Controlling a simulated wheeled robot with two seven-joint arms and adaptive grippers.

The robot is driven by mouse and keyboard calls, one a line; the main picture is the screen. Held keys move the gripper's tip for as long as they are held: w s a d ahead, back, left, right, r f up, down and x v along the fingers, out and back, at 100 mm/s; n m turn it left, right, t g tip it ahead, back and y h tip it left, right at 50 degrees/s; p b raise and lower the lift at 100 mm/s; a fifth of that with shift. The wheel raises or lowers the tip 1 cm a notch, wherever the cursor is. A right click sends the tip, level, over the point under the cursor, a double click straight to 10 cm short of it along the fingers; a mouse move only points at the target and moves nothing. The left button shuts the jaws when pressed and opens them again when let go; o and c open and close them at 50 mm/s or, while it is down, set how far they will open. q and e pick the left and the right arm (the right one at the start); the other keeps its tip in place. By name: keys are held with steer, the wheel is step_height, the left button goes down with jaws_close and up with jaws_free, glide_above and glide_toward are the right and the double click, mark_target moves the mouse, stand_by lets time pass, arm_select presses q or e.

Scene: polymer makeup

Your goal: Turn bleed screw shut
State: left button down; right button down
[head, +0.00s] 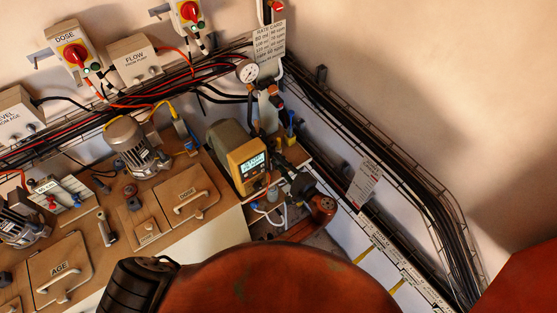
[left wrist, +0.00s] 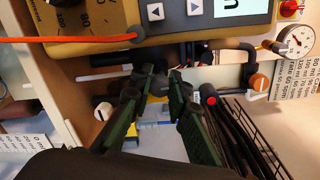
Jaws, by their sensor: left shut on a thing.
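My left gripper (head: 279,157) reaches in beside the yellow dosing pump (head: 247,163), by the dark pump head at its right side. In the left wrist view its two dark green fingers (left wrist: 168,77) close in just below the pump's yellow housing (left wrist: 100,48). The fingers are shut on a small dark part at the pump head, which I take to be the bleed screw. The fingertips mostly hide it, and I cannot tell how far it is turned. My right gripper is in neither view.
A pressure gauge (head: 247,71) and an orange-handled valve (left wrist: 258,82) stand near the pump. An orange cable (left wrist: 65,40) crosses its front. A wire cable tray (head: 400,185) runs along the right wall. A motor (head: 136,145) stands on the bench left of the pump.

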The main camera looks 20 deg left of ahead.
arm_select(q)
steer(key=shift+f+m, duration=0.1)
steer(key=shift+m, duration=0.4)
steer(key=c, duration=2.1)
jaws_free()
steer(key=shift+d, duration=0.1)
steer(key=shift+r, duration=0.2)
step_height(320, 180, up, 9)
steer(key=shift+s+d+r, duration=0.1)
steer(key=shift+r, duration=0.1)
steer(key=shift+w+r, duration=0.15)
steer(key=shift+w, duration=0.05)
steer(key=shift+s, duration=0.1)
